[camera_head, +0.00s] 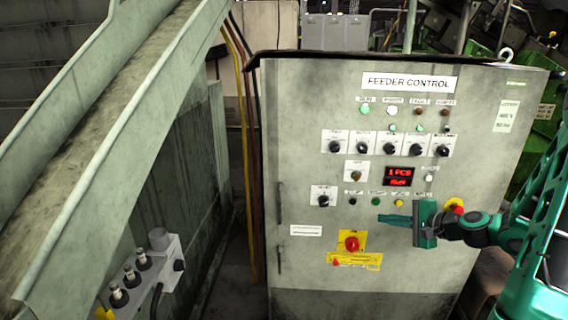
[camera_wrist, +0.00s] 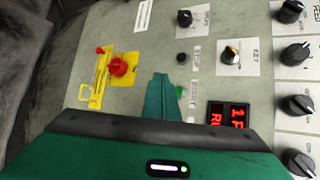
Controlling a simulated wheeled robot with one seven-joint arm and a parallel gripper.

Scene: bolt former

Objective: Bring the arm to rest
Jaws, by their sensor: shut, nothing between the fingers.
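My gripper (camera_head: 394,219) is teal and stands in front of the lower right part of the feeder control cabinet (camera_head: 300,150). Its fingers are shut together with nothing between them. In the wrist view the closed fingers (camera_wrist: 158,97) point at the panel, beside a green button (camera_wrist: 179,91). Whether the fingertips touch the panel I cannot tell. My arm reaches in from the right edge of the head view.
A red knob (camera_head: 352,243) on a yellow plate sits below left of my gripper. A red display (camera_head: 398,176) and rows of black knobs lie above it. A sloping metal chute (camera_head: 110,130) fills the left. A small switch box (camera_head: 150,268) stands lower left.

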